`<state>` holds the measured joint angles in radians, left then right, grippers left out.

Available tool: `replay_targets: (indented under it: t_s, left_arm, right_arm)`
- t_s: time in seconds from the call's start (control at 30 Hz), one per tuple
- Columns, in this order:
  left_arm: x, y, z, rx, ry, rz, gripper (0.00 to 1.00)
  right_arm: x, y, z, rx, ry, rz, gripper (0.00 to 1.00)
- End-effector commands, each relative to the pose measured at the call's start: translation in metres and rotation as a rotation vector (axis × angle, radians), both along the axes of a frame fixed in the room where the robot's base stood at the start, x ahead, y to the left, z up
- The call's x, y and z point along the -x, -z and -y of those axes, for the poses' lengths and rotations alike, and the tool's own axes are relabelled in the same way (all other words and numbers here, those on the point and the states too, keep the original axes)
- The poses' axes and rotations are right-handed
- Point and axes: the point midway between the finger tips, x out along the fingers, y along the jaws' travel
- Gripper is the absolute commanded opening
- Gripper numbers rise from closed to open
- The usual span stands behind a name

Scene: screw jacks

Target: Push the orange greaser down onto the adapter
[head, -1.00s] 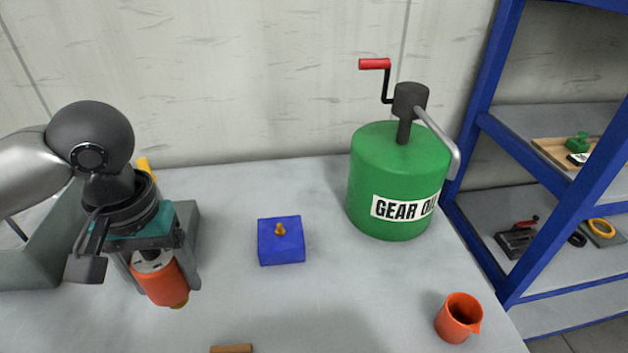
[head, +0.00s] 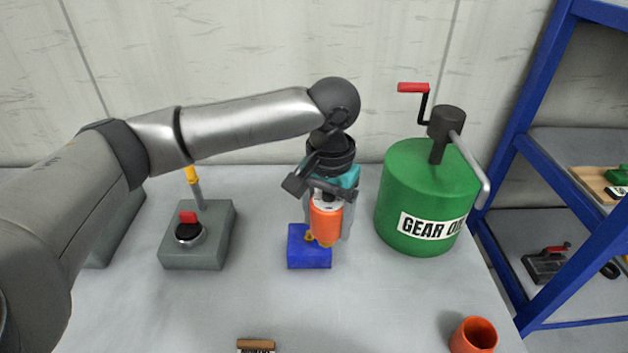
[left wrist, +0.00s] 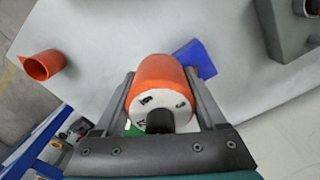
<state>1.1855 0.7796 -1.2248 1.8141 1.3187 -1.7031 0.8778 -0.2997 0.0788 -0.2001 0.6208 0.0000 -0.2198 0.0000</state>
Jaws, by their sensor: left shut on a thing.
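My left gripper (head: 328,226) points down and is shut on the orange greaser (head: 325,224), with a finger on each side of it. In the left wrist view the greaser (left wrist: 160,78) sits between the two fingers (left wrist: 160,98), its white end and dark stub facing the camera. The blue block (head: 309,259) lies on the table below the greaser. The small brass adapter (head: 309,237) on its top shows just left of the greaser's lower end. I cannot tell whether they touch. The blue block (left wrist: 202,62) is partly hidden behind the greaser in the wrist view. My right gripper is not in view.
A green gear oil drum (head: 418,200) with a crank stands close right of my gripper. A grey box with a red button (head: 188,217) stands to the left. An orange cup (head: 474,336) is near the front right. A blue shelf (head: 540,180) stands beyond.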

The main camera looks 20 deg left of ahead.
Motion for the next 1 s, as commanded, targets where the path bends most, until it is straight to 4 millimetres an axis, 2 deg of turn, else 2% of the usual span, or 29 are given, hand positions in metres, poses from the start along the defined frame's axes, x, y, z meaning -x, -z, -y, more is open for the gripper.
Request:
replay_targets:
  t_s: [0.03,0.2,0.5,0.77,1.0]
  left_arm:
    - [-0.009,-0.006,-0.003,0.001,0.009,-0.004,0.00]
    - [-0.038,-0.001,-0.019,0.002,0.058,-0.004,0.00]
    - [-0.065,0.017,-0.055,0.002,0.152,-0.005,0.00]
    - [-0.071,0.028,-0.069,0.002,0.193,0.001,0.00]
    - [-0.071,0.040,-0.070,0.001,0.196,0.002,0.00]
  right_arm:
    - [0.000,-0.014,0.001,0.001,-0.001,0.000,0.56]
    - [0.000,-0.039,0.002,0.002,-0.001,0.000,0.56]
    - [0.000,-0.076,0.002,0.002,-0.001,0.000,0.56]
    - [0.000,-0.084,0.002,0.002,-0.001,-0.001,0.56]
    - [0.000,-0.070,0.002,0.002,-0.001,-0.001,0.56]
